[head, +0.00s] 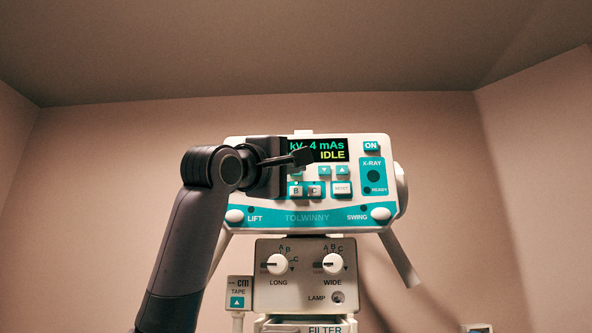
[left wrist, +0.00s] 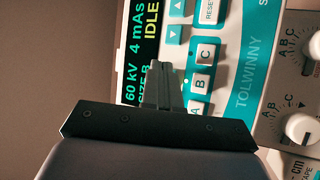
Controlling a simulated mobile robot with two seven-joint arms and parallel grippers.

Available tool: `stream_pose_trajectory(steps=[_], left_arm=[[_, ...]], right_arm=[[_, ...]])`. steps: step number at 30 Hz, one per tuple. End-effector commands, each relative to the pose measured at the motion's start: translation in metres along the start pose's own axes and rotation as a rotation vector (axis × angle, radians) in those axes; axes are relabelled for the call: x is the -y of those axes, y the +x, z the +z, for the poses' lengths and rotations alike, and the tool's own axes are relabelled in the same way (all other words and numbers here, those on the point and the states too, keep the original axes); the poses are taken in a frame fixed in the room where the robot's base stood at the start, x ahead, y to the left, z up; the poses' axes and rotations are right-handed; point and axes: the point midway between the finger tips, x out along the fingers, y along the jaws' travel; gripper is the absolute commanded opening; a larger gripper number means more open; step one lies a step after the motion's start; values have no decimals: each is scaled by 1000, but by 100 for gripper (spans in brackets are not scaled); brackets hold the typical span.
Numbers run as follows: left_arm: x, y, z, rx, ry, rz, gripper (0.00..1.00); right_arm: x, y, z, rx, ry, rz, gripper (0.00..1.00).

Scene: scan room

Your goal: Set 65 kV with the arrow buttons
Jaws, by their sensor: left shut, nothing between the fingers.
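The white and teal control panel (head: 262,214) faces me. Its display (head: 331,150) reads "4 mAs" and "IDLE" in the head view, with the left part hidden by my gripper. In the left wrist view the display (left wrist: 143,55) stands sideways and reads "60 kV 4 mAs", "IDLE" and "SIZE B". Two arrow buttons show, down (head: 325,171) and up (head: 343,171). Any arrow buttons further left are hidden behind my gripper. My left gripper (head: 303,157) is shut and empty, in front of the panel. Its fingertips (left wrist: 163,66) overlap the display's lower edge; contact cannot be told.
Buttons B (head: 296,191) and C (head: 314,191) and RESET (head: 342,188) sit below the arrows. The ON button (head: 371,146) and X-RAY button (head: 373,176) are at right. LONG (head: 278,264) and WIDE (head: 333,264) knobs are below.

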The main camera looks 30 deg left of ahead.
Motion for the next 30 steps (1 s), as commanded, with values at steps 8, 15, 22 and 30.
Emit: stream_pose_trajectory(steps=[8,15,22,30], left_arm=[[1,2,-1,0,0,0,0],[2,4,-2,0,0,-1,0],[4,7,-3,0,0,-1,0],[4,6,-4,0,0,-1,0]], right_arm=[[0,-1,-1,0,0,0,43],[0,-2,-2,0,0,0,43],[0,-2,-4,0,0,0,43],[0,-2,-3,0,0,0,43]])
